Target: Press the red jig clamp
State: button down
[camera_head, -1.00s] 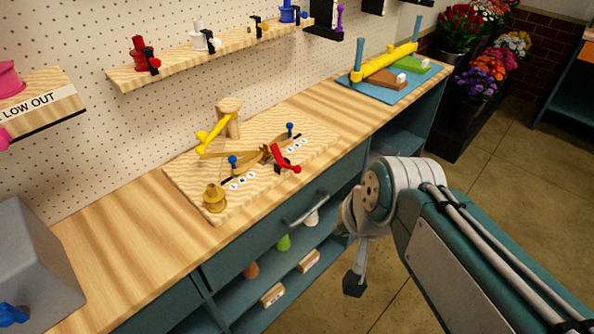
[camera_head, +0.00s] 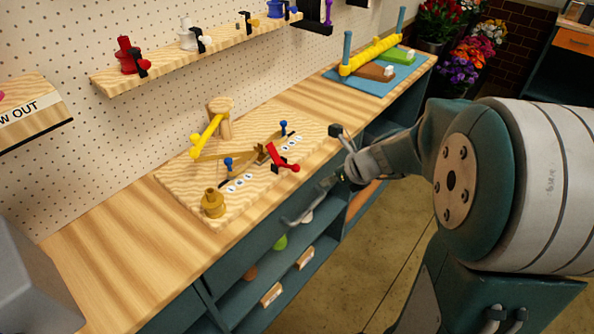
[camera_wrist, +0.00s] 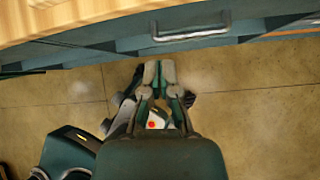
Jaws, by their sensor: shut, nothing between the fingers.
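The red jig clamp (camera_head: 282,158) sits on the pale wooden jig board (camera_head: 178,185), near its front right edge. The board rests on the wooden worktop. My gripper (camera_wrist: 159,68) is shut and empty in the wrist view, over the floor in front of the bench. In the head view my gripper (camera_head: 328,183) is in front of the bench edge, to the right of the red clamp and apart from it. The clamp is not in the wrist view.
A yellow lever (camera_head: 208,135) on a wooden post, two blue knobs and a brass fitting (camera_head: 213,203) stand on the board. A drawer handle (camera_wrist: 190,32) juts from the bench front. A blue mat (camera_head: 372,80) lies farther right.

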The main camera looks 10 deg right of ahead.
jog(key=shift+w+d+f, duration=0.1)
jog(key=shift+d+f, duration=0.1)
jog(key=shift+d, duration=0.05)
jog(key=x, duration=1)
jog(key=r, duration=0.1)
jog(key=w+r, duration=0.2)
jog(key=shift+a+r, duration=0.25)
jog(key=shift+a, duration=0.05)
